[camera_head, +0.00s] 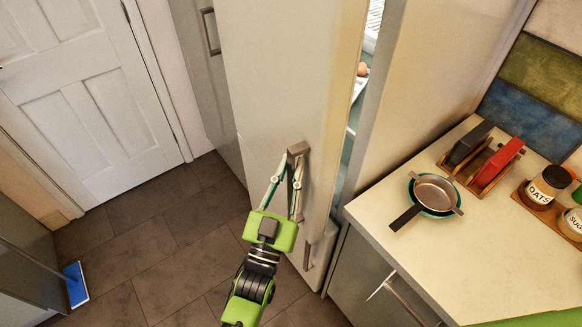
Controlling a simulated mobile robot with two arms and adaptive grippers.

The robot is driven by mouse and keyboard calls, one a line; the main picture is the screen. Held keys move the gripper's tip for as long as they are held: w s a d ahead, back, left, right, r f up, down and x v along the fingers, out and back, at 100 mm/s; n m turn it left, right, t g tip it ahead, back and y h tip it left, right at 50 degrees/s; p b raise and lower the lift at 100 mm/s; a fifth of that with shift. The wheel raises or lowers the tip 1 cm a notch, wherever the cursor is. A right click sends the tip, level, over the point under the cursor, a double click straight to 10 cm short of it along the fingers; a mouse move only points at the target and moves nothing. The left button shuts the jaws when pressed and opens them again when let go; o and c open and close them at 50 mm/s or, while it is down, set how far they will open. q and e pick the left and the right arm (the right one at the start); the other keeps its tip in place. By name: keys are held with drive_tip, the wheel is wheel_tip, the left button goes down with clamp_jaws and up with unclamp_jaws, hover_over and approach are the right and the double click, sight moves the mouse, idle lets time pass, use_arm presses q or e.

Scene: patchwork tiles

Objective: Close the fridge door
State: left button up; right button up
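The fridge door (275,75) is pale and tall. It stands partly open, with a narrow gap along its right edge. Through the gap, shelves and a small round brownish item (362,69) show inside the fridge. A grey upright handle (298,150) is on the door, and a second handle (308,256) sits lower down. My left gripper (291,163) is at the upper handle, its fingers reaching up along it. The fingers are apart at their base; whether they press on the handle is unclear. My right gripper is not in view.
A counter (480,262) stands right of the fridge, with a pan (435,192), a rack holding a red item (500,160) and labelled jars (547,186). A white room door (85,95) is at left.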

use_arm(q)
drive_tip(key=v, duration=1.2)
